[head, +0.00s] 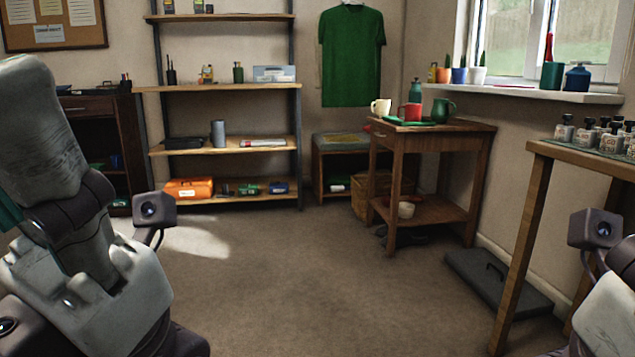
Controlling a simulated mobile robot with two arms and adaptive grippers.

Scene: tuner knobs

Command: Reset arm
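My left arm (90,270) fills the left side of the head view, bent, with a grey upper link and a pale lower link. A small dark camera block (153,209) sits beside it. My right arm (612,312) shows only in part at the lower right edge, with a similar camera block (595,229). The fingers of both grippers are not visible. Several small knob-like pieces with pale labelled bodies and dark tops (564,130) stand on a green mat on the wooden table (541,151) at the right.
A small side table (478,130) holds mugs and stands beyond the open carpet (300,280). Shelves (224,89) stand against the back wall, and a dark cabinet (128,150) is at the left. A flat grey case (495,283) lies by the right wall.

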